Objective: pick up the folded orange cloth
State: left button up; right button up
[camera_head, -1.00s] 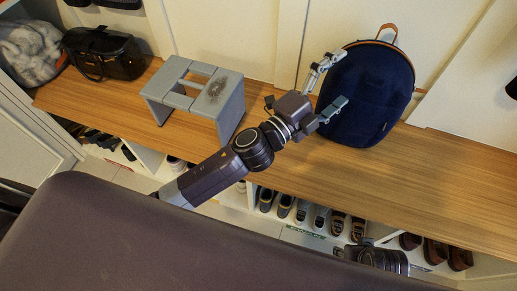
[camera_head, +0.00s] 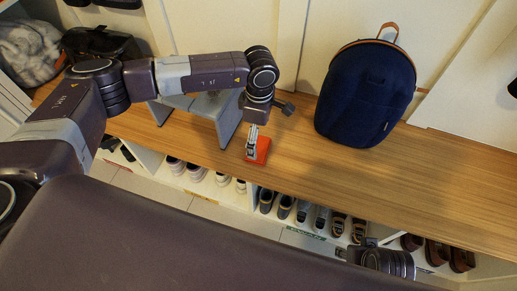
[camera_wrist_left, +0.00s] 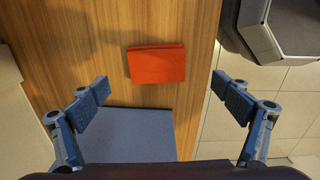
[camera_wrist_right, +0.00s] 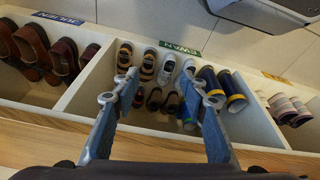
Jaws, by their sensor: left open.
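The folded orange cloth (camera_head: 264,150) lies flat on the wooden bench top, just right of the grey step stool. In the left wrist view the cloth (camera_wrist_left: 157,64) shows whole, beyond the fingertips and between their lines. My left gripper (camera_head: 252,150) points down over the cloth and partly covers it in the head view. In the left wrist view my left gripper (camera_wrist_left: 168,97) is wide open and empty. My right gripper (camera_wrist_right: 160,85) is open and empty in the right wrist view, facing the shoe cubbies.
The grey stool (camera_head: 229,118) stands close beside the cloth and shows in the left wrist view (camera_wrist_left: 130,135). A navy backpack (camera_head: 365,95) stands at the bench's back right. A black bag (camera_head: 98,42) is at the far left. Shoes (camera_wrist_right: 165,70) fill the cubbies below. The bench right of the cloth is clear.

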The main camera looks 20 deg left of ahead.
aim_at(259, 147)
pick_arm(q)
jog(key=f, duration=0.4)
jog(key=f+b, duration=0.1)
jog(key=f, duration=0.1)
jog(key=shift+w+a, duration=0.2)
jog(key=shift+w, duration=0.1)
jog(key=shift+f, duration=0.45)
pick_arm(e)
jog(key=v, duration=0.4)
jog(key=shift+w+r, duration=0.25)
jog(key=shift+w, duration=0.05)
pick_arm(q)
jog(key=c, duration=1)
jog(key=shift+c, duration=0.2)
jog(key=shift+r, duration=0.15)
jog(key=shift+r, duration=0.25)
notch_tip(259, 147, up, 19)
jog(key=p, duration=0.2)
jog(key=shift+r+p, duration=0.15)
jog(key=shift+p, duration=0.15)
pick_arm(e)
notch_tip(259, 147, down, 9)
jog(key=shift+f, duration=0.25)
jog(key=shift+s, duration=0.1)
